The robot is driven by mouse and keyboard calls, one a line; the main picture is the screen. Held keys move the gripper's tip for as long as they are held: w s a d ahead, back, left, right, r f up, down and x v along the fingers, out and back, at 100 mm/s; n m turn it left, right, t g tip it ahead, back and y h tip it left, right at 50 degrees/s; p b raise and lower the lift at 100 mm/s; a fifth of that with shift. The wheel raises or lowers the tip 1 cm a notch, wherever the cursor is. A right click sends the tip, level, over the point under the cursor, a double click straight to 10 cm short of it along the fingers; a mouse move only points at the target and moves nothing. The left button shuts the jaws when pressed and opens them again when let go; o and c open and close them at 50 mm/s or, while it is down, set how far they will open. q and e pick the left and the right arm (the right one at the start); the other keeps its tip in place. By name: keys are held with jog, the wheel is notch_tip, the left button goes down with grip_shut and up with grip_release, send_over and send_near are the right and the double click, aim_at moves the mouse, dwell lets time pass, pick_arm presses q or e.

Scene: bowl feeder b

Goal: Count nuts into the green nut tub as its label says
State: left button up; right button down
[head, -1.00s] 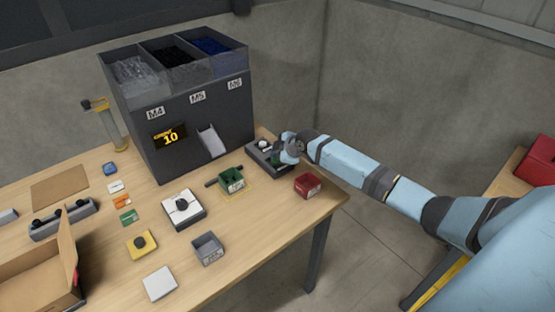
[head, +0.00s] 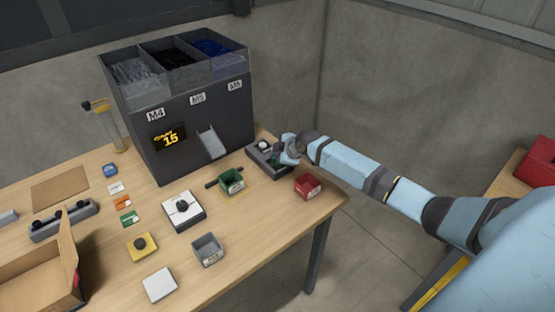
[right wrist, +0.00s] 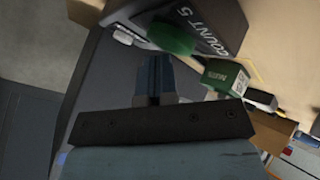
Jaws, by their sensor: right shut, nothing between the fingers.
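The green nut tub (head: 231,181) stands on the table in a yellow outline, below the feeder's chute (head: 211,142). Its label shows in the right wrist view (right wrist: 225,78), too small to read fully. The dark feeder (head: 200,110) has bins marked M4 and M5 and a third, unclear one. Its display (head: 170,137) reads 15. My right gripper (head: 287,151) is shut and empty at the dark button box (head: 256,152). In the right wrist view its fingers (right wrist: 155,65) are close to a green button (right wrist: 173,35) beside "COUNT 5"; I cannot tell if they touch.
A red tub (head: 307,186) stands right of the green tub, near the table edge. A grey tub (head: 208,249), a white block with a knob (head: 183,208) and a yellow button block (head: 142,246) stand in front. An open cardboard box (head: 40,275) is at the left.

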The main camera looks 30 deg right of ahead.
jog(key=shift+r, duration=0.55)
notch_tip(320, 180, up, 5)
jog(key=p, duration=0.4)
dwell(0.5)
